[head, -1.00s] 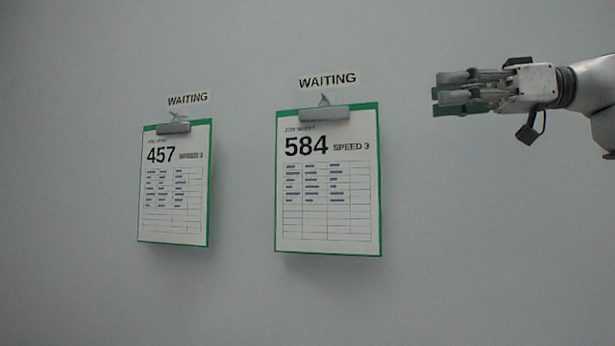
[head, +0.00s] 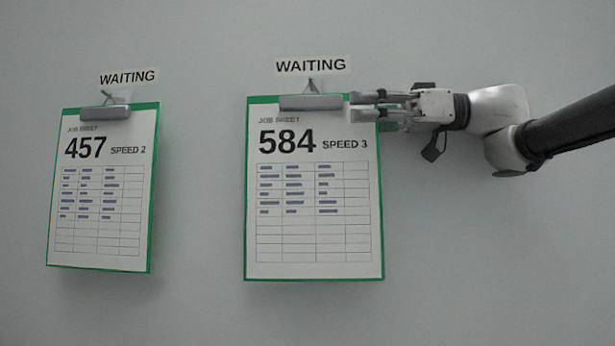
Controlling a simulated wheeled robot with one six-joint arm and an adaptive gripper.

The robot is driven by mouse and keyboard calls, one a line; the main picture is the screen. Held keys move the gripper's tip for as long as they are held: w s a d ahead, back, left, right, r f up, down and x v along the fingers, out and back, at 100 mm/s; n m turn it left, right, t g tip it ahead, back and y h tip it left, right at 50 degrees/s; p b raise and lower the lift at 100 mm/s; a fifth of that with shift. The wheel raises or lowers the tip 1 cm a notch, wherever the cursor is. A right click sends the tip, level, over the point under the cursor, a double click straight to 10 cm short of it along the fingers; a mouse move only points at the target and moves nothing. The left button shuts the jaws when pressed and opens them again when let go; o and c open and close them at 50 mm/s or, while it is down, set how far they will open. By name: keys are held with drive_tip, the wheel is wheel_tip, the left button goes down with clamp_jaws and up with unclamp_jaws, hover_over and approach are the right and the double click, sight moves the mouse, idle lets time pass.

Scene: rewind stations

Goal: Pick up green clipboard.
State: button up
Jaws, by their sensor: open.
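A green clipboard (head: 315,235) with a job sheet reading 584, SPEED 3, hangs on the wall near the middle of the head view. Its metal clip (head: 312,102) is at the top, under a WAITING label. A second green clipboard (head: 102,235), reading 457, SPEED 2, hangs to the left. My gripper (head: 368,105) comes in from the right, open and empty. Its fingertips overlap the upper right corner of the 584 clipboard in the picture, just right of the clip. Whether they touch it I cannot tell. That corner is partly hidden.
The WAITING labels (head: 313,65) are on the wall above each clipboard; the left one (head: 128,77) is smaller in view. The grey wall (head: 480,260) is bare below my arm and between the clipboards.

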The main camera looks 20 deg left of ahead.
sight(336, 110)
drive_tip(key=x, duration=0.5)
drive_tip(key=shift+s+d+f, duration=0.1)
drive_tip(key=shift+s, duration=0.1)
clamp_jaws()
